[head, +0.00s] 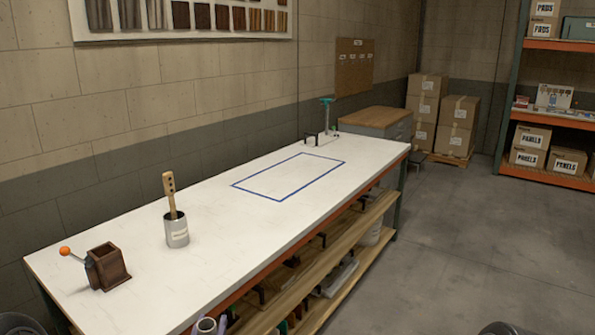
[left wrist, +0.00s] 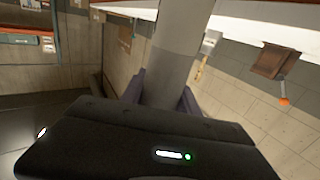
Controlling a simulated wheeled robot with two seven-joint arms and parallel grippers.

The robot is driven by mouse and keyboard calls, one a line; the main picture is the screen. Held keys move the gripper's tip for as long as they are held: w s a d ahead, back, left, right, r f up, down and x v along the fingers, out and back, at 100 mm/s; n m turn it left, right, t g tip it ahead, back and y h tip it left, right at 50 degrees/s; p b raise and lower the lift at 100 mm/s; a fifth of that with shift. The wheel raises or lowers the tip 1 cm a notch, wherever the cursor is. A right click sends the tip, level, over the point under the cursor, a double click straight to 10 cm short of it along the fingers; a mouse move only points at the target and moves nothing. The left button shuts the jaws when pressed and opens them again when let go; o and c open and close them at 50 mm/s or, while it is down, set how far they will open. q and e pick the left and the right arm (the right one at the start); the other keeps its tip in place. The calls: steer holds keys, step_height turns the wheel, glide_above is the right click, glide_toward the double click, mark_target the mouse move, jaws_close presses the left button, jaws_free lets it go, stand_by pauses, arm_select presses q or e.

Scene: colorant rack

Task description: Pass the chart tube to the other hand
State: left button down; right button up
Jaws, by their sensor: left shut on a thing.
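The chart tube is a plain grey cylinder (left wrist: 180,50) that runs up through the middle of the left wrist view. My left gripper (left wrist: 160,98) is shut on it, with one dark purple finger on each side. In the head view only the tube's round open end (head: 206,325) and a bit of the left gripper (head: 222,324) show at the bottom edge, in front of the workbench. The rest of the tube is cut off there. My right gripper is in neither view.
The white workbench (head: 215,245) carries a brown block with an orange-knobbed lever (head: 108,268), a metal can (head: 177,231) with a wooden stick, and a blue taped rectangle (head: 290,172) that is empty. Wooden shelves (head: 330,255) lie below. The floor (head: 470,240) at right is clear.

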arm_select(q)
steer(key=shift+r, duration=0.1)
stand_by(0.4)
steer(key=shift+s+d+r+m+h, duration=0.2)
steer(key=shift+d+r+m+h, duration=0.1)
steer(key=shift+d+r+h, duration=0.15)
steer(key=s+d+r+m+g+h, duration=0.4)
steer(key=s+d+r+m+h, duration=0.3)
steer(key=d+r+h, duration=0.3)
steer(key=shift+s+d+r+h, duration=0.35)
steer(key=shift+s+d+r, duration=0.25)
steer(key=shift+d, duration=0.35)
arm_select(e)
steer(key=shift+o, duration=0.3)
